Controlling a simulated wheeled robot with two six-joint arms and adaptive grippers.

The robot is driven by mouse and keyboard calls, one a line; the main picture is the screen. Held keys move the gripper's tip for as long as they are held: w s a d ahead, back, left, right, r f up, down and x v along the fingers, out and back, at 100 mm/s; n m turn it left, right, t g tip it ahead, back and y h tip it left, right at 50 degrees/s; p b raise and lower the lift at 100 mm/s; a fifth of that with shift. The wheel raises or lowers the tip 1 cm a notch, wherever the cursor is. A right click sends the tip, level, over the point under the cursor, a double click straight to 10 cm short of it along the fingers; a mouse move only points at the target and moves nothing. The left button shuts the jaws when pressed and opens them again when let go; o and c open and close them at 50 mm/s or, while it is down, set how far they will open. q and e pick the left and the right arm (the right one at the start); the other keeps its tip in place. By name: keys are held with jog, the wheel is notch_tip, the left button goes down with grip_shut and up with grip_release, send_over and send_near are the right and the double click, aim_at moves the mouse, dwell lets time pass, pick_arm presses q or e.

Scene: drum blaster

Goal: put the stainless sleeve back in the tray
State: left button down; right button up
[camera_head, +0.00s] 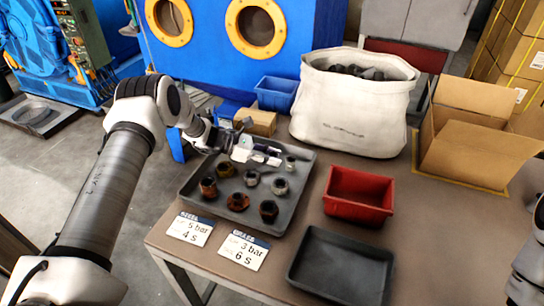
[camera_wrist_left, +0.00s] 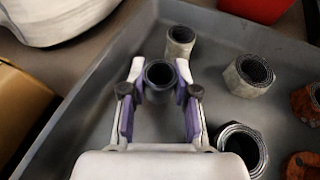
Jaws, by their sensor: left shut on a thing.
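My left gripper (camera_head: 270,155) reaches over the grey tray (camera_head: 291,200) from its far left side. In the left wrist view its purple-padded fingers (camera_wrist_left: 158,88) are shut on a small grey sleeve (camera_wrist_left: 160,75), whose dark round opening faces the camera. I cannot tell whether the sleeve touches the tray floor. A pale, slim sleeve (camera_wrist_left: 180,42) stands in the tray just past the fingertips; it also shows in the head view (camera_head: 290,163). The held sleeve is mostly hidden by the fingers in the head view. My right gripper is out of view.
Several steel and rusty nuts and rings, such as a rusty ring (camera_head: 238,202), fill the tray's near half. A red bin (camera_head: 358,195) and an empty black tray (camera_head: 342,265) are to the right. A white sack (camera_head: 350,115), blue bin (camera_head: 276,93) and open carton (camera_head: 470,145) stand behind.

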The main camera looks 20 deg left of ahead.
pick_arm(q)
jog(key=c, duration=0.9)
grip_release()
jog(key=shift+r, duration=0.1)
jog(key=v, duration=1.2)
jog(key=shift+b, duration=0.3)
